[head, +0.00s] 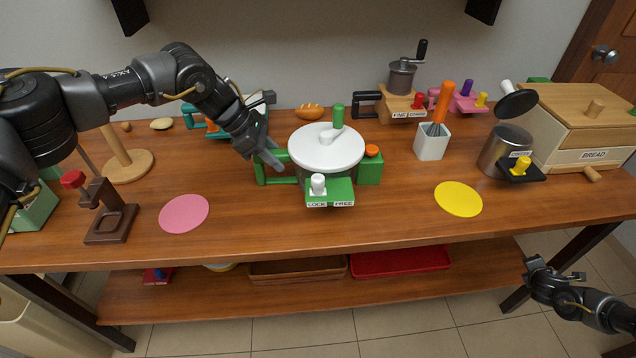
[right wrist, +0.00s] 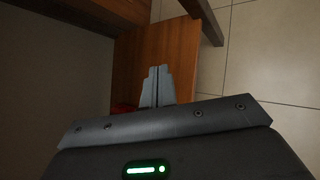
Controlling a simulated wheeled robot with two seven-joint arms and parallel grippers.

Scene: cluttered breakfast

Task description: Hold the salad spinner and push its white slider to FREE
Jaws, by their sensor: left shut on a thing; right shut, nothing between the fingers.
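The salad spinner (head: 312,152) stands upright near the middle of the table, with a white lid and a green crank knob (head: 338,116). On its front is a green block labelled LOCK on the left and FREE on the right (head: 343,204). The white slider (head: 318,184) sits at the LOCK side. My left gripper (head: 272,160) is shut on the spinner's green side handle (head: 276,180), at its left. My right gripper (head: 543,270) is low at the right, in front of the table and away from the spinner. In the right wrist view its fingers (right wrist: 157,88) are together and empty.
A pink disc (head: 184,213) and a yellow disc (head: 458,199) lie on either side of the spinner. A white utensil holder (head: 432,142), a metal pot (head: 503,150) and a bread box (head: 580,125) stand to the right. The lower shelf holds a red tray (head: 400,262).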

